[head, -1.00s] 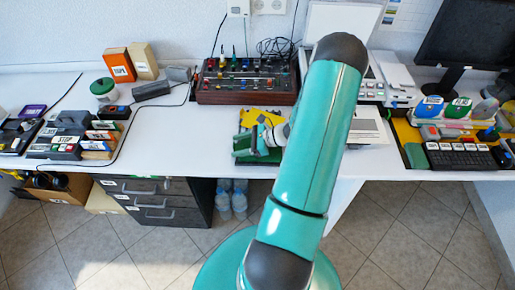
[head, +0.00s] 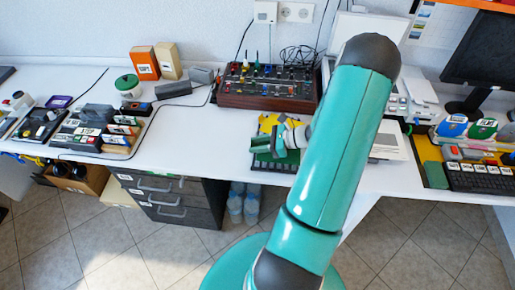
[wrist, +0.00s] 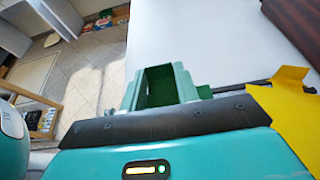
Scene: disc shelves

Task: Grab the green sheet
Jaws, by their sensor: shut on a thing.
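The dark green sheet (head: 287,160) lies at the front edge of the white desk, partly hidden by my gripper and arm. My gripper (head: 276,142) is low over the desk there, its fingers pointing left in the head view. It is shut on the green sheet. In the wrist view, the dark green of the sheet (wrist: 158,86) shows between my paler green fingers (wrist: 165,92). How much of the sheet is between the fingers is hard to tell.
A yellow sheet (head: 267,121) lies right beside the gripper; it also shows in the wrist view (wrist: 287,112). A knobbed console (head: 267,88) stands behind. Drawers (head: 172,200) and bottles (head: 243,203) are below. Bare desk (head: 185,130) lies to the left.

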